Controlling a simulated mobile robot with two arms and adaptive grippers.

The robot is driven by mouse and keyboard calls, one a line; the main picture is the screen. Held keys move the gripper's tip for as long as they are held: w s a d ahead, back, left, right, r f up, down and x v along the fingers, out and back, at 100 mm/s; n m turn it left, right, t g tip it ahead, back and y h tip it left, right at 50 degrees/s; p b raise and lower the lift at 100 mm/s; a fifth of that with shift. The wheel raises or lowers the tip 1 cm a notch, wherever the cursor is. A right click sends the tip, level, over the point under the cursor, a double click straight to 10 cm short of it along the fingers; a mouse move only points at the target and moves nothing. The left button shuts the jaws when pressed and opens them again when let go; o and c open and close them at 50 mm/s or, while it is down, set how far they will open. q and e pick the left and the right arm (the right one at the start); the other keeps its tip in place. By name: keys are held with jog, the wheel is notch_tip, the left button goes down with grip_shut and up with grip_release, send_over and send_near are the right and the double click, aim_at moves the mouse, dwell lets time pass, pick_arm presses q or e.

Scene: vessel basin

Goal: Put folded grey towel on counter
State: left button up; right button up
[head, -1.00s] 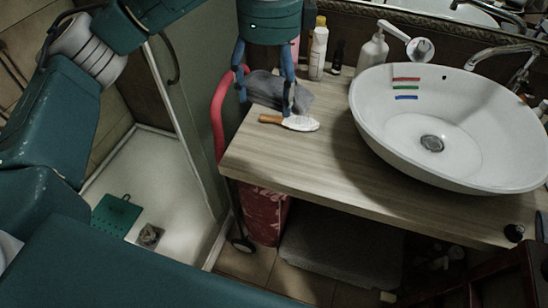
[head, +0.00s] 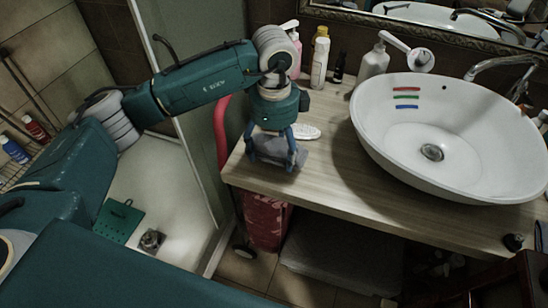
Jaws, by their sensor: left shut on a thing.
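The folded grey towel (head: 289,153) is between the fingers of my left gripper (head: 275,157), which is shut on it. They are at the left end of the wood-look counter (head: 325,190), near its front left corner. The gripper points down and covers part of the towel. I cannot tell whether the towel touches the counter or hangs just above it. My right gripper is not in view.
A white brush (head: 304,131) lies just behind the towel, its handle hidden. A white basin (head: 390,150) fills the counter's right side. Bottles, including a white one (head: 320,62), stand along the back. Counter between towel and basin is clear.

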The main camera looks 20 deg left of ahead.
aim_at(274, 160)
pick_arm(q)
notch_tip(274, 160, down, 4)
jog(key=shift+s+r+p, duration=0.1)
jog(key=shift+r+p, duration=0.15)
jog(key=shift+p, duration=0.1)
jog(key=shift+f, duration=0.25)
jog(key=shift+f, duration=0.2)
jog(key=o, duration=1.1)
jog(key=shift+o, duration=0.2)
jog(key=shift+r, duration=0.1)
jog(key=shift+r, duration=0.25)
notch_tip(274, 160, up, 12)
jog(key=shift+f+b, duration=0.1)
jog(key=shift+b, duration=0.85)
